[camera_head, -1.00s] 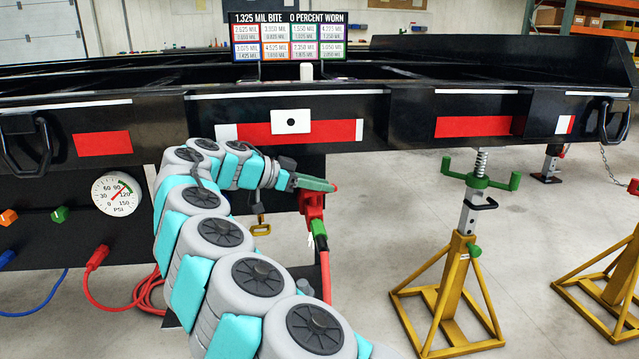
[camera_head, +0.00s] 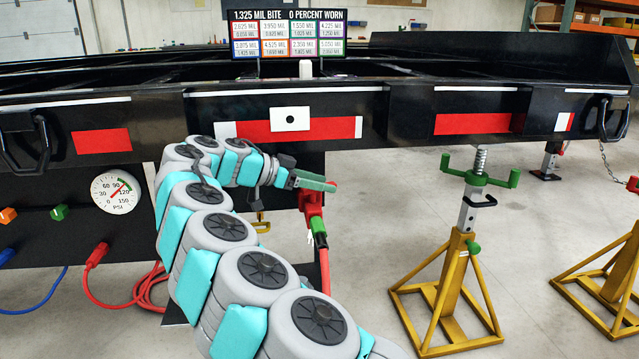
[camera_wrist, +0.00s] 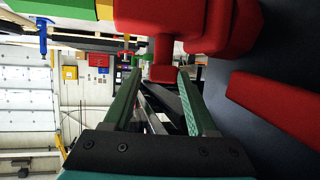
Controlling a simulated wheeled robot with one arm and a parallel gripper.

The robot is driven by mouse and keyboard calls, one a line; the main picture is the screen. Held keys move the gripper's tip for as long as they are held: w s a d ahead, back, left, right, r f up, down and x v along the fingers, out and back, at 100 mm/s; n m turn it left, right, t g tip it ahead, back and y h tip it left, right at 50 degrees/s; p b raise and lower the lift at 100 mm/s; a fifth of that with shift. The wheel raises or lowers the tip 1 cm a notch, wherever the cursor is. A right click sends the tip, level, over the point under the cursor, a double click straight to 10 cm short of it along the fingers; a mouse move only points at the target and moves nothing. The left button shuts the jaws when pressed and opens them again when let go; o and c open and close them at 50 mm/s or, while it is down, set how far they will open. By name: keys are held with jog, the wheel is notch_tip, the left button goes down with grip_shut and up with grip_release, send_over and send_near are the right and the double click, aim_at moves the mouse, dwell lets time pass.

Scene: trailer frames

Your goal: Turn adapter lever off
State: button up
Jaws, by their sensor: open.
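The red adapter (camera_head: 311,201) hangs below the trailer's front beam, with a green part (camera_head: 318,226) and a dark hose end under it. My gripper (camera_head: 328,186) is beside its top, partly hiding it. In the wrist view my two green fingers (camera_wrist: 159,74) are open. A red stub with a blocky end (camera_wrist: 164,73), which looks like the adapter's lever, stands out from the red body (camera_wrist: 222,28) between or just beyond the fingertips. I cannot tell whether either finger touches it.
The black trailer beam (camera_head: 410,110) with red and white strips runs just above my gripper. A pressure gauge (camera_head: 117,192) and a red hose plug (camera_head: 97,255) are at left. A yellow jack stand (camera_head: 452,270) stands at right, with clear floor between it and the adapter.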

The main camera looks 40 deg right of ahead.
jog(key=shift+n+t, duration=0.3)
jog(key=shift+t, duration=0.1)
